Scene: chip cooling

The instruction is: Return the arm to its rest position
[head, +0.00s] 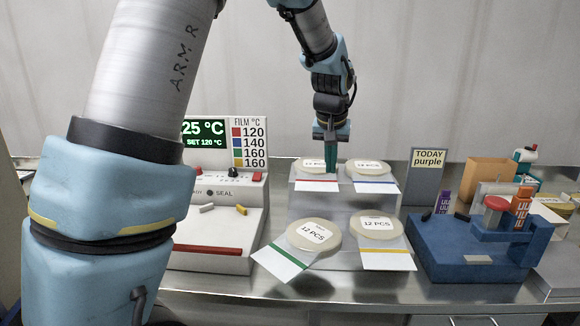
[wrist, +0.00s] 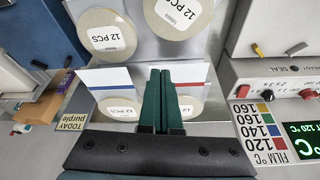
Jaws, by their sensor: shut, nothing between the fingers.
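My gripper (head: 331,158) points down over the rear tier of the film stand, beside the red-striped film roll (head: 316,168). Its two green fingers are together in the wrist view (wrist: 162,75), with nothing between them. I cannot tell whether the fingertips touch the stand. My arm reaches in from the upper middle of the head view, and a large link of it covers the left side.
The stepped stand (head: 298,204) also bears blue-, green- and yellow-striped rolls; the green-striped one (head: 313,234) sits askew. A sealer (head: 228,225) stands left, a blue fixture (head: 470,245) right. A "TODAY purple" sign (head: 427,170) stands behind. Free room lies above the stand.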

